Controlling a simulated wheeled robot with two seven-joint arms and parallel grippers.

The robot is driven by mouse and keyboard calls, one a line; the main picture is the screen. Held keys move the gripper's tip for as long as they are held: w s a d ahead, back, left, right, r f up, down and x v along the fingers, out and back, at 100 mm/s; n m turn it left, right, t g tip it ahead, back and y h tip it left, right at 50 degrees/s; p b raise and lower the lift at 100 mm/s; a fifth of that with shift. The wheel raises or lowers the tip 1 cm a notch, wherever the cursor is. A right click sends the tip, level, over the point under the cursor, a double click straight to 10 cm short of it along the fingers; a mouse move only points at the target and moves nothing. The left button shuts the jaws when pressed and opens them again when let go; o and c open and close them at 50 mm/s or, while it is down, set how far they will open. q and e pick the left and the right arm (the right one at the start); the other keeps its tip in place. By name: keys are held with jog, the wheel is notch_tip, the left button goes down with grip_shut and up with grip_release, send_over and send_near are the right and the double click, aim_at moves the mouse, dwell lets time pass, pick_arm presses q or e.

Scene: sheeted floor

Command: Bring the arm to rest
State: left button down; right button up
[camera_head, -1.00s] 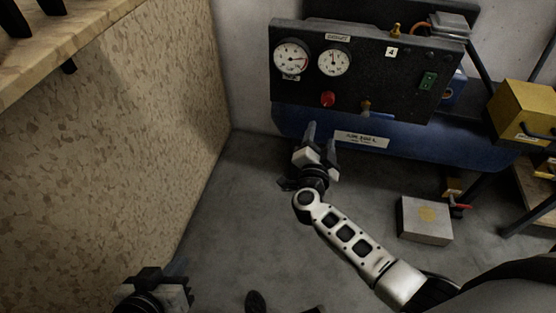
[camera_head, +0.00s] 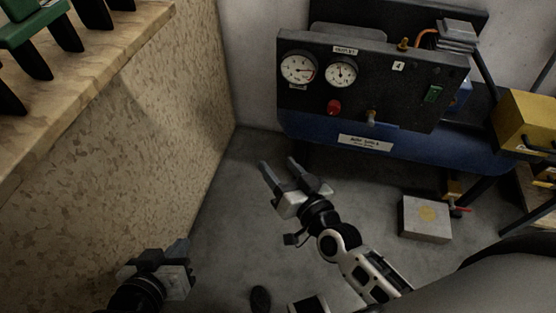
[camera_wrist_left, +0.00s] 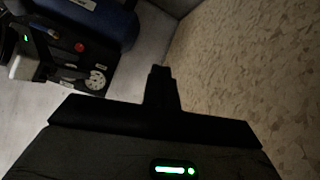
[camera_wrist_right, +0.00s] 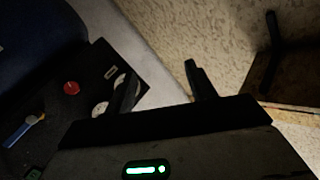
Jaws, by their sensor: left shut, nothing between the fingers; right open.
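My right gripper (camera_head: 279,175) is open and empty in the middle of the head view, in front of the compressor panel and apart from it. In the right wrist view its two fingers (camera_wrist_right: 162,85) stand apart with nothing between them. My left gripper (camera_head: 180,250) is shut and empty at the lower left of the head view, near the speckled wall. In the left wrist view its fingers (camera_wrist_left: 160,85) are together.
A black gauge panel (camera_head: 385,95) with a red button and a brass valve stands above a blue tank (camera_head: 420,151). A grey box (camera_head: 426,219) lies on the floor at right, near a yellow box (camera_head: 525,115). A wooden shelf (camera_head: 110,60) juts in at upper left. Floor between is clear.

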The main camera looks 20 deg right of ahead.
pick_arm(q)
jog(key=shift+w+r, duration=0.1)
jog(key=shift+r, duration=0.1)
pick_arm(e)
jog(key=shift+s+a+n, duration=0.2)
jog(key=shift+s+n, duration=0.1)
jog(key=shift+s, duration=0.05)
pick_arm(q)
jog(key=a+r+p, duration=0.1)
jog(key=p, duration=0.1)
jog(key=s+a+r+t+y+p, duration=0.1)
jog(key=a, duration=0.1)
jog(key=shift+p, duration=0.4)
pick_arm(e)
jog(key=s+d+n+g, duration=0.1)
jog(key=s+n+g, duration=0.2)
jog(key=s, duration=0.7)
jog(key=g, duration=0.2)
jog(key=shift+d+r+n+g+h, duration=0.25)
jog(key=shift+n+g+h, duration=0.15)
pick_arm(q)
jog(key=shift+r, duration=0.1)
